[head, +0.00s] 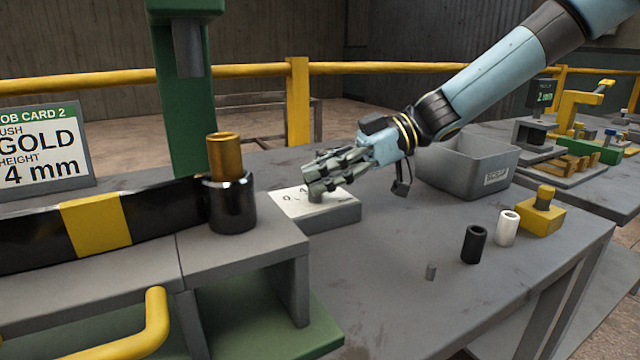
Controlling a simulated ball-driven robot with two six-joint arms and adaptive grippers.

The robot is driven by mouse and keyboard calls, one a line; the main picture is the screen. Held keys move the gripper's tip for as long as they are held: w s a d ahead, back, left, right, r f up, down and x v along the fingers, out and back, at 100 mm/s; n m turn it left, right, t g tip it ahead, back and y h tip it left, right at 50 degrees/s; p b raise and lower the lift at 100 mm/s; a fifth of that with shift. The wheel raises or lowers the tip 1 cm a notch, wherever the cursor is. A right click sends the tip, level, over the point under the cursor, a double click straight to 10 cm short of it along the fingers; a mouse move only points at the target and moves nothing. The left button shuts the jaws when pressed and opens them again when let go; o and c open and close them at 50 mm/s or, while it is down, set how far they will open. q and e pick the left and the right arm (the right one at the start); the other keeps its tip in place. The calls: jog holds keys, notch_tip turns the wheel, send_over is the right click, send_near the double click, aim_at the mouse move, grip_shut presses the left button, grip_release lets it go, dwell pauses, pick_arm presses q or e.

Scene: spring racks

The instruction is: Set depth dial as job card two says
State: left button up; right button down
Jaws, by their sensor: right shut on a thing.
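The job card (42,152) at the left reads job card 2, gold, height 4 mm; its left edge is cut off. The depth dial is a grey knob (317,196) on a block with a white marked face (287,204). A 0 and a 4 show on the face, but other marks and the pointer are hidden. My right gripper (325,183) reaches in from the upper right and is shut on the knob. My left gripper is not in view.
A gold bush (224,156) stands in a black cup (232,206) beneath the green press (185,100). Black (473,244) and white (507,228) bushes and a yellow block (541,217) stand at the right. The front tabletop is mostly clear.

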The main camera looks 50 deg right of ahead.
jog(key=shift+f+n+g+b, duration=0.1)
jog(key=shift+n+g+b, duration=0.2)
dwell(0.4)
jog(key=c, duration=0.9)
grip_release()
jog(key=shift+c, duration=0.2)
